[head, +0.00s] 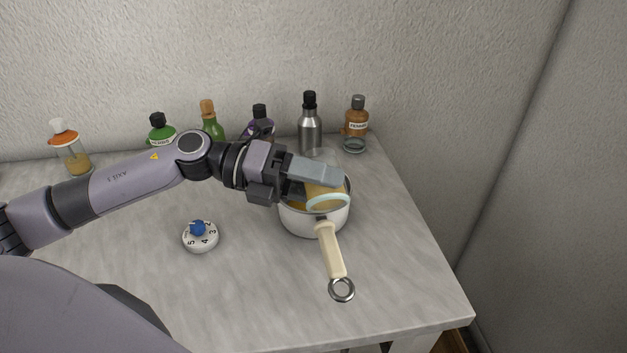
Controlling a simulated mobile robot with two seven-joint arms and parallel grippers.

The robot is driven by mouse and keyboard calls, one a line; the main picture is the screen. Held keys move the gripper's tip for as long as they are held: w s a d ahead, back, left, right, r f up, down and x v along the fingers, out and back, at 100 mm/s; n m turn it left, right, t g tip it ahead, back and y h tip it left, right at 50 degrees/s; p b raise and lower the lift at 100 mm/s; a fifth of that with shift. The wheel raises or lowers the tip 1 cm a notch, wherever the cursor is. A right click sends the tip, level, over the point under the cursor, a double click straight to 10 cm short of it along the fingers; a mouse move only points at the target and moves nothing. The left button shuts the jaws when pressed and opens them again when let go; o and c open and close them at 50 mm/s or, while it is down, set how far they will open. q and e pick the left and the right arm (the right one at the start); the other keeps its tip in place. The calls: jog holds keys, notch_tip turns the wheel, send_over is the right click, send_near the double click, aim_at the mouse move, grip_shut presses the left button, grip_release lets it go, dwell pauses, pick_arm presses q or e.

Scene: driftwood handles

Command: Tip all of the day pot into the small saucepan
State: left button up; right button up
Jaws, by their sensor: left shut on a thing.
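The small saucepan (315,221) is pale metal with a cream handle (331,250) that points to the front and ends in a metal ring. It stands upright on the right part of the counter. My left gripper (325,180) is over the saucepan's mouth, shut on a small vessel with a pale teal rim (328,202), which I take to be the day pot. The vessel is tipped, its rim toward the front and inside the saucepan's outline. Something amber shows at the rim and in the saucepan. The gripper hides much of the vessel and the saucepan's far side.
A round white dial (201,240) with a blue knob lies left of the saucepan. Along the back wall stand an orange-topped jar (70,148), green bottles (161,130), a dark purple bottle, a steel bottle (310,130) and a brown bottle (356,120). The counter's (250,290) front is clear.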

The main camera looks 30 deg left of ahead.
pick_arm(q)
jog(key=shift+r+n, duration=0.3)
jog(key=shift+n, duration=0.2)
dwell(0.5)
jog(key=shift+w+a+f+n+h, duration=0.35)
jog(key=shift+w+a+n+h, duration=0.2)
jog(key=shift+w+n, duration=0.2)
dwell(0.7)
jog(key=shift+a+f+n+h, duration=0.1)
jog(key=shift+f+n+h, duration=0.25)
jog(key=shift+n, duration=0.5)
dwell(0.4)
jog(key=shift+w+a+r+n+h+p, duration=0.2)
jog(key=shift+r+n+h+p, duration=0.15)
jog(key=shift+n, duration=0.45)
dwell(0.7)
